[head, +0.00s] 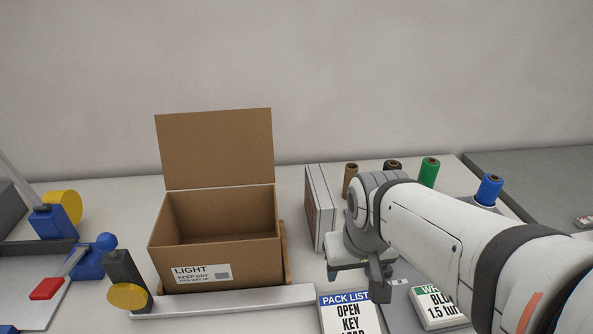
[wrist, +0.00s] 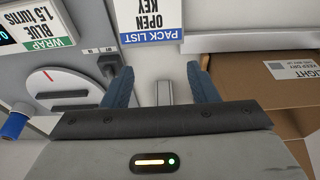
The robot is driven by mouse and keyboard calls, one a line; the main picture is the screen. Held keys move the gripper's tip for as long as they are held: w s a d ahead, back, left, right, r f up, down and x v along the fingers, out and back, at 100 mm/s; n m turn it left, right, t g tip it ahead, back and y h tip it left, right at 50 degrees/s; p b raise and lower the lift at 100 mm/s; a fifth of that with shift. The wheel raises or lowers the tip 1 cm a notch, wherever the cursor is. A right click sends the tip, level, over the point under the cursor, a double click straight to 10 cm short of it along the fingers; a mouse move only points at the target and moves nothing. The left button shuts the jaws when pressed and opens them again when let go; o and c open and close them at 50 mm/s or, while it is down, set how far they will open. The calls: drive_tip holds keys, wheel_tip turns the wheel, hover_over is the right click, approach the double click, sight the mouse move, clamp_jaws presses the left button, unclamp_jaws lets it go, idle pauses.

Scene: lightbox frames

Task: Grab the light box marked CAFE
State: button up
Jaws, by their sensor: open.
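A thin white box (head: 322,208) stands upright just right of the cardboard carton in the head view. Its left face is seen at a steep angle, and no CAFE marking can be read. My gripper (head: 359,284) is open, low in front of and slightly right of this box. In the wrist view my gripper (wrist: 163,78) has its two blue-grey fingers apart. A narrow grey piece (wrist: 163,91) shows between them, apart from both fingers; it may be the box's edge, but I cannot be sure.
An open cardboard carton (head: 215,252) labelled LIGHT stands to the left. A grey rail (head: 225,302) and a PACK LIST card (head: 346,313) lie in front. Several spools, including a green one (head: 429,172) and a blue one (head: 489,189), stand behind my arm.

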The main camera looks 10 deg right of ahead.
drive_tip(key=o, duration=0.4)
drive_tip(key=shift+t, duration=0.3)
drive_tip(key=w+r+p, duration=0.1)
drive_tip(key=w, duration=0.3)
drive_tip(key=w+r+p, duration=0.1)
drive_tip(key=w, duration=0.4)
drive_tip(key=w+r+p, duration=0.1)
drive_tip(key=w, duration=0.3)
drive_tip(key=shift+w+d, duration=0.2)
drive_tip(key=shift+w, duration=0.05)
drive_tip(key=shift+c, duration=0.2)
drive_tip(key=t+p, duration=0.1)
drive_tip(key=p, duration=0.2)
hover_over(320, 184)
drive_tip(key=s, duration=0.3)
drive_tip(key=shift+w+a+f, duration=0.1)
drive_tip(key=shift+a+f, duration=0.05)
drive_tip(key=shift+f, duration=0.4)
drive_tip(key=shift+w+a+f, duration=0.1)
drive_tip(key=shift+f, duration=0.4)
drive_tip(key=shift+w+f, duration=0.2)
drive_tip(key=shift+w, duration=0.05)
drive_tip(key=x, duration=0.3)
drive_tip(key=p+x, duration=0.1)
drive_tip(key=x, duration=0.3)
drive_tip(key=shift+w+d+r+p, duration=0.1)
drive_tip(key=shift+d+p, duration=0.1)
drive_tip(key=shift+p, duration=0.1)
drive_tip(key=shift+w+f, duration=0.1)
drive_tip(key=shift+f, duration=0.25)
